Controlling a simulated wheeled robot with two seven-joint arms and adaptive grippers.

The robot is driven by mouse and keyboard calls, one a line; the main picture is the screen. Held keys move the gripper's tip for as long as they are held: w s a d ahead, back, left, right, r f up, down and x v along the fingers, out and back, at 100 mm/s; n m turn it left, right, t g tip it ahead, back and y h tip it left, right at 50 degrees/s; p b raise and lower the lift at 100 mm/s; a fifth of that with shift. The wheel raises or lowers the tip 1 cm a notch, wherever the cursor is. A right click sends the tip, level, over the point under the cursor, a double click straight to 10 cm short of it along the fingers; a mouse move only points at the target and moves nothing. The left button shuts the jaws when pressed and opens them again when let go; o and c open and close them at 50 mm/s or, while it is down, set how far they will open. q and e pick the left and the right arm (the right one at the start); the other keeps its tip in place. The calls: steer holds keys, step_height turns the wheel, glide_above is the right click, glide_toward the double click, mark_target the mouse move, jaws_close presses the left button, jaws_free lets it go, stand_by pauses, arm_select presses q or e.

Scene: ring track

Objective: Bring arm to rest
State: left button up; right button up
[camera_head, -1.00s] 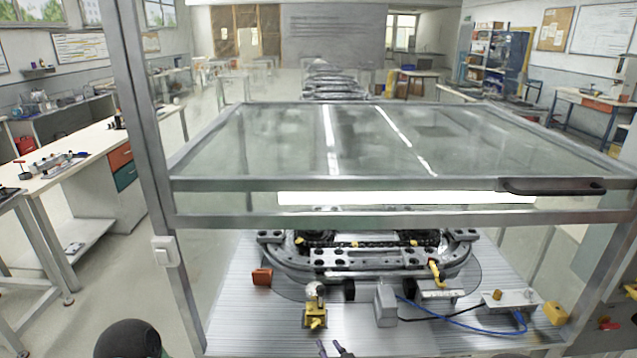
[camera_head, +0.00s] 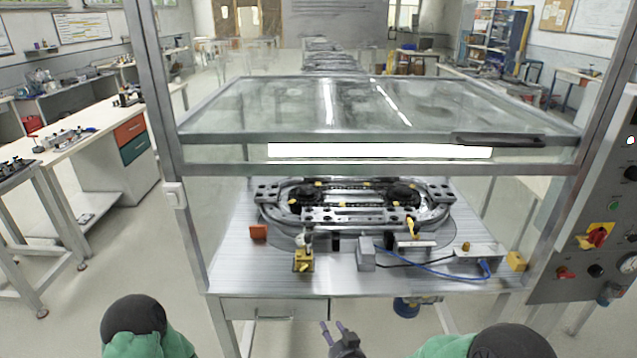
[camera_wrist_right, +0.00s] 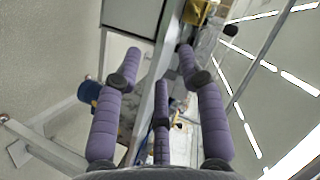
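My right gripper (camera_head: 333,328) shows at the bottom centre of the head view, in front of the table's front edge. Its slim dark purple fingers point up in the picture and stand apart, with nothing between them. In the right wrist view the purple jointed fingers (camera_wrist_right: 160,70) are spread and empty. My left gripper is not in view. The ring track (camera_head: 355,213) is an oval metal track on the ribbed table top (camera_head: 225,262), under a glass guard. My gripper is apart from the track.
The guard's frame has an upright post (camera_head: 165,110) at left and a black handle (camera_head: 500,139). A control panel (camera_head: 600,215) stands at right. A drawer (camera_head: 272,308) hangs under the table. A workbench (camera_head: 75,155) stands at left, with free floor between.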

steer(key=s+d+f+n+g+h+p, duration=0.1)
steer(key=s+d+f+g, duration=0.3)
steer(key=s+f, duration=0.45)
steer(key=s+d+f+n+g+p, duration=0.1)
steer(key=s+d+f+g, duration=0.1)
steer(key=s+f+g, duration=0.55)
steer(key=s+f, duration=0.1)
steer(key=s, duration=0.3)
steer(key=s+f+n+g, duration=0.1)
steer(key=s+f, duration=0.2)
steer(key=s, duration=0.2)
steer(key=shift+s+f, duration=0.3)
steer(key=shift+s, duration=0.1)
steer(key=shift+w+g, duration=0.1)
steer(key=shift+g, duration=0.15)
